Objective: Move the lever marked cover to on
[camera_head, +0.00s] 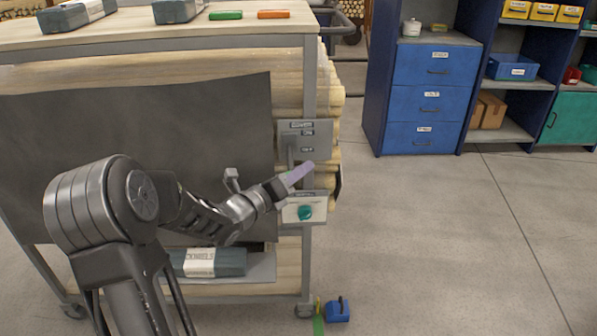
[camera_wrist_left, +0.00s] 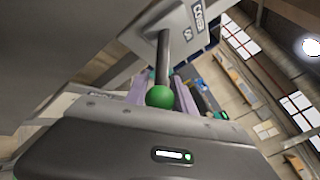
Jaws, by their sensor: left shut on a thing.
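The cover panel (camera_head: 304,133) is a grey plate on the cart's right post, with a dark label at the top and ON and OFF marks below it. In the left wrist view, the lever (camera_wrist_left: 163,58) is a dark rod from the panel (camera_wrist_left: 186,22), ending in a green ball knob (camera_wrist_left: 160,96). My left gripper (camera_head: 299,174) is at the panel's lower edge, its pale purple fingers shut on the lever near the knob. In the head view the gripper mostly hides the lever, so its exact setting is hard to read. My right gripper is out of view.
A lighter panel with a teal rotary knob (camera_head: 305,212) sits just below my left gripper. A dark sheet (camera_head: 140,130) covers the cart's side to the left. A blue block (camera_head: 337,310) lies on the floor by the wheel. The floor to the right is clear.

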